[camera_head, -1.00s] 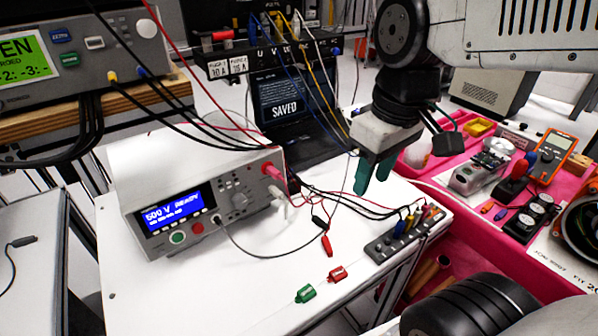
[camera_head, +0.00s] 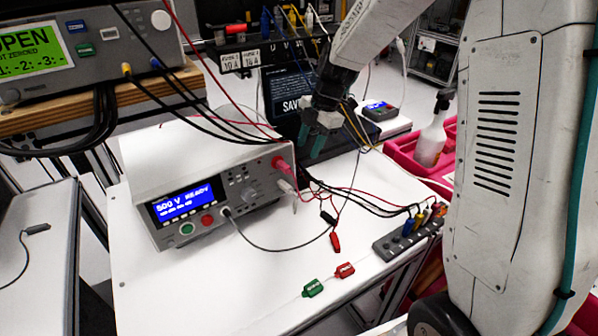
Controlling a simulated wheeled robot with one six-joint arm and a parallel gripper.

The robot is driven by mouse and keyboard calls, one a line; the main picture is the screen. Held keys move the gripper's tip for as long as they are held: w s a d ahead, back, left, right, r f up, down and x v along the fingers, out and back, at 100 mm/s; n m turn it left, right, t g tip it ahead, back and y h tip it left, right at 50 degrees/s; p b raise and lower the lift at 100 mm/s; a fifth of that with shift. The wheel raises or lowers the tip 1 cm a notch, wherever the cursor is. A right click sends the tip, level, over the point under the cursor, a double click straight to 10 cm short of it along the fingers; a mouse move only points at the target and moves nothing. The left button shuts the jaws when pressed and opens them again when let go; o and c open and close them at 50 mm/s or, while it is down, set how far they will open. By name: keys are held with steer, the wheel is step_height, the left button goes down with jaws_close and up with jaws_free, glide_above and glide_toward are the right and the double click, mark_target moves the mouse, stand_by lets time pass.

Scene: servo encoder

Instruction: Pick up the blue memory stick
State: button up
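I cannot make out a blue memory stick in the view. My gripper (camera_head: 311,143) has teal fingertips and hangs in front of the dark laptop (camera_head: 285,95), covering part of its screen and keyboard. The two fingertips stand apart, and I see nothing held between them. The laptop's screen shows white text, partly hidden by my gripper. Its right side is partly behind my gripper and the cables.
A grey tester (camera_head: 215,195) with a blue display stands on the white table (camera_head: 240,290). Cables run to a grey terminal strip (camera_head: 405,240). Green (camera_head: 312,288) and red (camera_head: 344,270) tags lie in front. A spray bottle (camera_head: 433,135) stands in a pink tray (camera_head: 405,157).

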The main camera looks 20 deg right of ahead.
mark_target(299, 165)
steer(key=x, duration=0.6)
steer(key=shift+w+a+f, duration=0.1)
steer(key=shift+w+a, duration=0.1)
steer(key=shift+a, duration=0.1)
steer(key=shift+c, duration=0.3)
jaws_close()
